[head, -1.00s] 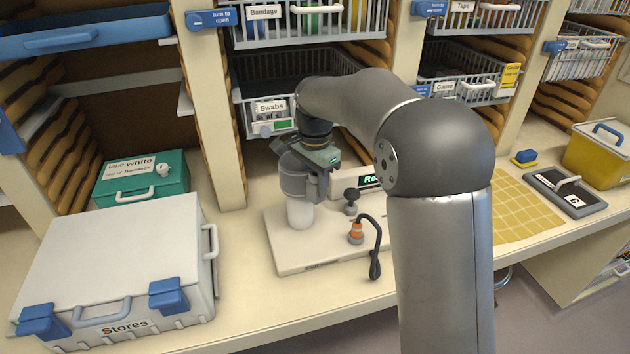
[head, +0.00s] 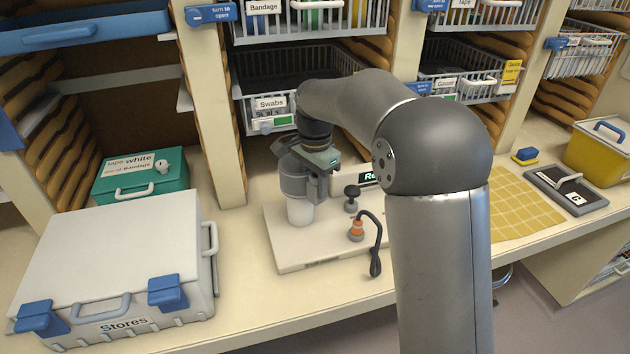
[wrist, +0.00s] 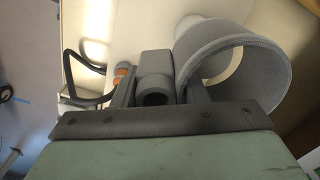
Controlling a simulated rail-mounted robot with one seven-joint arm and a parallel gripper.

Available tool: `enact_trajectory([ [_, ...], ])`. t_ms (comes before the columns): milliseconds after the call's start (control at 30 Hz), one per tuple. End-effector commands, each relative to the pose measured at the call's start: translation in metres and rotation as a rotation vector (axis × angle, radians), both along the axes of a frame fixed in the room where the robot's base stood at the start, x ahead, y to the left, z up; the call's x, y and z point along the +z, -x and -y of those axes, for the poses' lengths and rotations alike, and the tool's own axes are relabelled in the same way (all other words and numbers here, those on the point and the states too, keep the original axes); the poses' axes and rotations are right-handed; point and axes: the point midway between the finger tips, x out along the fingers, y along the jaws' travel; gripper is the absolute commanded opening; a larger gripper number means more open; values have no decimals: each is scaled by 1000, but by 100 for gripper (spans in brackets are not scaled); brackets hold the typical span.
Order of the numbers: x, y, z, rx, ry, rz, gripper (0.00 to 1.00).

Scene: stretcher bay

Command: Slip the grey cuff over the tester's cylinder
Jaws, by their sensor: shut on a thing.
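The grey cuff (head: 293,180) is a wide ring with a side block. In the wrist view the ring (wrist: 275,75) is at the right, and the block (wrist: 154,68) sits between my gripper's fingers (wrist: 160,95). My gripper (head: 318,180) is shut on that block. The tester (head: 290,258) is a pale board on the counter. Its white cylinder (head: 300,213) stands upright, its lower part showing directly below the cuff. The cuff hides the cylinder's top, so I cannot tell whether the ring is around it or just above it.
On the tester stand a black knob (head: 351,193), an orange-and-grey plug with a black cable (head: 357,229) and a partly hidden green display (head: 370,177). The Swabs basket (head: 290,90) is close behind my gripper. The Stores case (head: 120,255) stands at left, with free counter between.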

Motion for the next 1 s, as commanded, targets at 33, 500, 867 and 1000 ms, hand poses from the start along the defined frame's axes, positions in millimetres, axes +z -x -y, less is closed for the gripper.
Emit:
enact_trajectory([
  [33,-4,0,0,0,0,0,11],
  [500,-27,0,0,0,0,0,11],
  [867,-15,0,0,0,-1,1,11],
  [1000,-9,0,0,0,-1,1,11],
])
